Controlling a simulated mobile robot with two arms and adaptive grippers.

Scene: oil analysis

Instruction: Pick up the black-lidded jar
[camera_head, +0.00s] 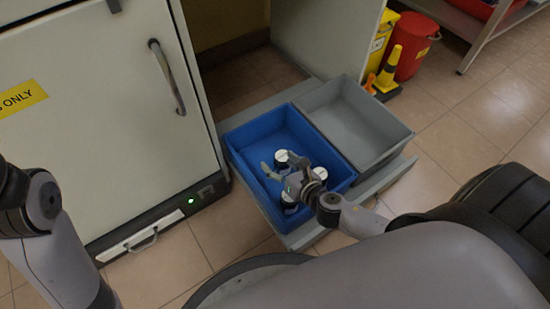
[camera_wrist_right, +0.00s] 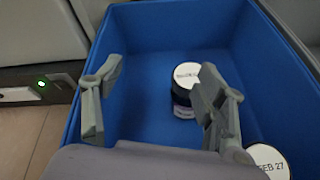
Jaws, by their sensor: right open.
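A dark jar with a round white label on its black lid (camera_wrist_right: 187,76) stands upright in the blue bin (camera_wrist_right: 150,22); what seems to be the same jar shows in the head view (camera_head: 281,156). A second jar (camera_wrist_right: 267,160), labelled "FEB 27", is partly cut off at the lower right of the wrist view. In the head view, jars also show right of the gripper (camera_head: 320,173) and below it (camera_head: 289,201). My right gripper (camera_wrist_right: 160,66) is open and empty over the bin, the first jar showing beyond its right finger. My left gripper is out of view.
An empty grey bin (camera_head: 318,99) sits beside the blue one on a pulled-out drawer (camera_head: 262,106). A white cabinet door (camera_head: 90,90) stands to the left. A yellow-black cone (camera_head: 389,69) and red bucket (camera_head: 413,46) stand behind. The floor at right is clear.

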